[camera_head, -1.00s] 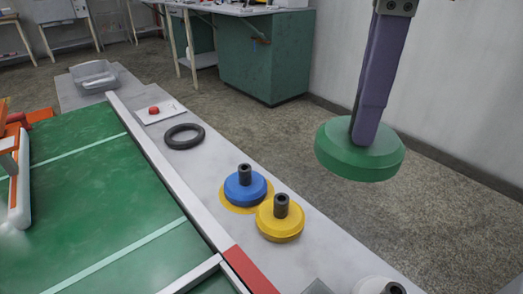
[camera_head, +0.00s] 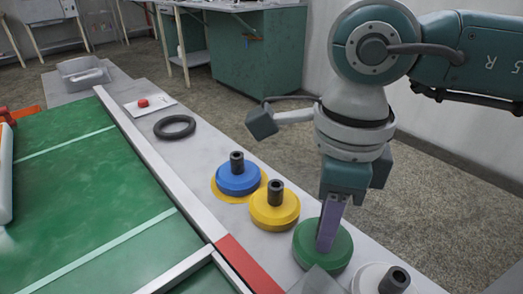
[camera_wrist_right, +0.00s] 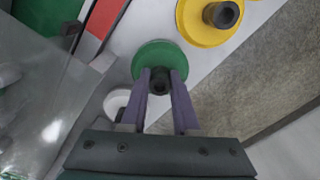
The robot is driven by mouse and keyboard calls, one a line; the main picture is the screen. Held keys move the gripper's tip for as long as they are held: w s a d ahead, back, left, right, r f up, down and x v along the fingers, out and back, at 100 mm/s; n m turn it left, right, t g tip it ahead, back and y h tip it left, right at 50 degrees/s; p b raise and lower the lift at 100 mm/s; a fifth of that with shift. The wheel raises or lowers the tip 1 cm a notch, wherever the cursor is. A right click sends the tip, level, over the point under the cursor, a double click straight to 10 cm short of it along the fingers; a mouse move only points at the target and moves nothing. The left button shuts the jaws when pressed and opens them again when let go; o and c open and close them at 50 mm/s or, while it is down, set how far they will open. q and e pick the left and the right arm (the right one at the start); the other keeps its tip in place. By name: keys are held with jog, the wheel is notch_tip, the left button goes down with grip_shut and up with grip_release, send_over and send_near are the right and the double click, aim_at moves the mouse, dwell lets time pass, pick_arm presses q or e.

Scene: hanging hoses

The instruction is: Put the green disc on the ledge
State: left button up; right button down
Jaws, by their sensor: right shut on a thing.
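The green disc (camera_head: 322,250) is at the near end of the grey ledge (camera_head: 188,158), between the yellow disc and a white disc. My right gripper (camera_head: 328,232) comes down from above and is shut on the disc's dark knob. In the right wrist view the green disc (camera_wrist_right: 150,57) shows beyond the purple fingers, with the knob (camera_wrist_right: 160,76) between them. The disc looks level, at or just above the ledge; I cannot tell whether it touches. My left gripper is not in view.
A yellow disc (camera_head: 275,210) and a blue disc (camera_head: 238,180) stand farther along the ledge. A white disc (camera_head: 370,280) is close on the near side. A black ring (camera_head: 175,127), a red button (camera_head: 143,103) and a grey bin (camera_head: 82,73) lie farther back. A white rail (camera_head: 160,165) borders the green surface.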

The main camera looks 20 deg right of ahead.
jog(key=shift+f, duration=0.1)
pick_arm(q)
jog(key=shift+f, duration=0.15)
pick_arm(e)
jog(key=shift+f, duration=0.15)
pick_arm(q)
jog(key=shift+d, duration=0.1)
pick_arm(e)
jog(key=c, duration=0.7)
grip_release()
jog(key=shift+o, duration=0.2)
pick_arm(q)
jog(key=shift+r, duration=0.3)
pick_arm(e)
jog(key=shift+r, duration=0.5)
pick_arm(q)
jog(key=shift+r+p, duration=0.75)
jog(key=shift+p, duration=0.15)
pick_arm(e)
notch_tip(320, 180, up, 11)
jog(key=shift+r, duration=0.2)
